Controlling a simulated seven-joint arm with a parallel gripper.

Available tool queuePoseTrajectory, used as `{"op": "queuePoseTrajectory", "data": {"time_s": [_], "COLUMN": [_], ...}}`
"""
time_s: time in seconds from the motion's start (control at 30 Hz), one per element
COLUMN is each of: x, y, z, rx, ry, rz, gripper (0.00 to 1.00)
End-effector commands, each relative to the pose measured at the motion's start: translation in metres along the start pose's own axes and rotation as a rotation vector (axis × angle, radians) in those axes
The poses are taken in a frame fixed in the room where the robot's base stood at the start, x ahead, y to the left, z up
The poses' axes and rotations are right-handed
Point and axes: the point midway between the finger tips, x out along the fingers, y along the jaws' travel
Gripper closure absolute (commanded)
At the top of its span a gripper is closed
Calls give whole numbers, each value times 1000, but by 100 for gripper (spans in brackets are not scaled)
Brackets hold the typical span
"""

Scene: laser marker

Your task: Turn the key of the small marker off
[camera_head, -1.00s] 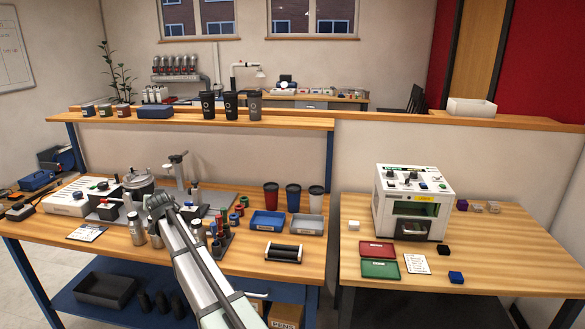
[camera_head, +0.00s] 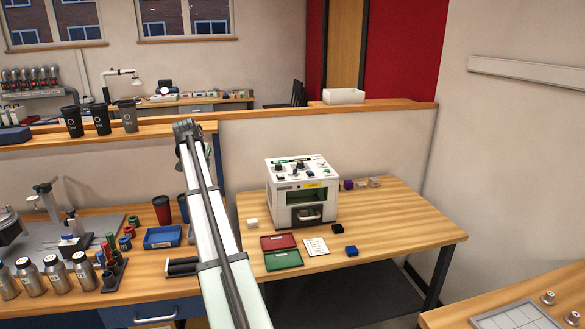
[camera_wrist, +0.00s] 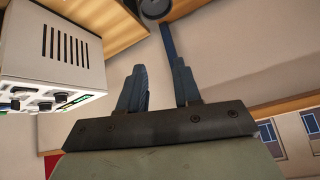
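The small marker (camera_head: 303,208) is a white box on the right wooden table, with a dark window in its front and black knobs (camera_head: 299,165) on its sloping top panel. I cannot tell which control is the key. In the wrist view the marker (camera_wrist: 58,50) shows upside down at upper left, with vent slots in its side and knobs along its lower edge. My gripper (camera_wrist: 160,85) is open and empty, with its two dark fingers apart. In the head view my gripper (camera_head: 186,128) is raised left of the marker, well apart from it.
A red tray (camera_head: 278,242), a green tray (camera_head: 284,260), a white card (camera_head: 316,247) and a dark blue block (camera_head: 351,251) lie before the marker. Bottles and cups crowd the left bench. The right table's right side is clear.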

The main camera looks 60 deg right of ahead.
Motion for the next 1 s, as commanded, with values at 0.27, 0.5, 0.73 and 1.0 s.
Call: {"op": "queuePoseTrajectory", "data": {"time_s": [0.27,0.5,0.73,1.0], "x": [-25,-56,-72,-52], "y": [152,255,295,305], "z": [-68,-96,-103,-96], "rx": [169,290,341,344], "ry": [-105,-189,-225,-230], "rz": [177,287,329,334], "gripper": [67,67,67,67]}}
